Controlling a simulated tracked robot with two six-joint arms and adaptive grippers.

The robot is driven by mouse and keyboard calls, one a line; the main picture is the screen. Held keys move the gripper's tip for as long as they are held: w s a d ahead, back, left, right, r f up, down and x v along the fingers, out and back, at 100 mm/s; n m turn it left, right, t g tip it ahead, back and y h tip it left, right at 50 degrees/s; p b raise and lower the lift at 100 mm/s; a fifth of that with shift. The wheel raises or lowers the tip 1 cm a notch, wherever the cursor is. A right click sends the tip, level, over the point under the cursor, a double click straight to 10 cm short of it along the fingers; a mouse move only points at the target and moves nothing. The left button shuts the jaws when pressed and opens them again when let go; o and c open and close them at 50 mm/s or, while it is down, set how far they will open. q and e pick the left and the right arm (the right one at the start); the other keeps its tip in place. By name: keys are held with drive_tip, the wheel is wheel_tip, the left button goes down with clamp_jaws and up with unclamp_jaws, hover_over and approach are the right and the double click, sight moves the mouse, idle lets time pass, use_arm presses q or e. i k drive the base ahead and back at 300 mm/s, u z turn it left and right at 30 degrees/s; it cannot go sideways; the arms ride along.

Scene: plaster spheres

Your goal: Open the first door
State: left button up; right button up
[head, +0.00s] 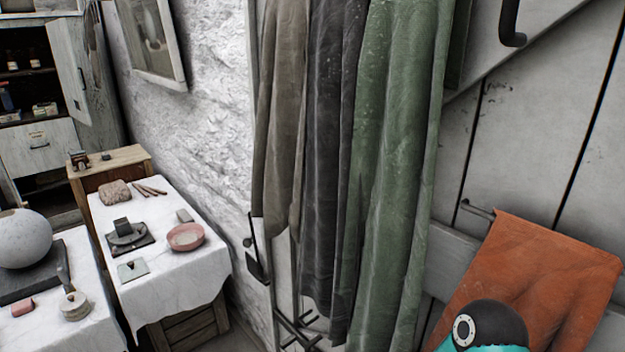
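A pale plank door or panel (535,120) with a diagonal brace fills the right side. A small dark latch-like piece (254,262) shows at the edge left of the hanging cloths. A cabinet at the far left has a pale door (72,65) standing open. I cannot tell which door is the first one. A black and teal part of my arm shows at the bottom right. Neither gripper is in view.
Brown, dark grey and green cloths (395,170) hang over the middle. An orange cloth (540,270) hangs from a peg at right.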

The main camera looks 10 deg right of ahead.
sight(411, 166)
drive_tip(key=k, duration=1.55)
drive_tip(key=z, duration=0.6)
drive_tip(key=i, duration=1)
drive_tip(key=u, duration=0.05)
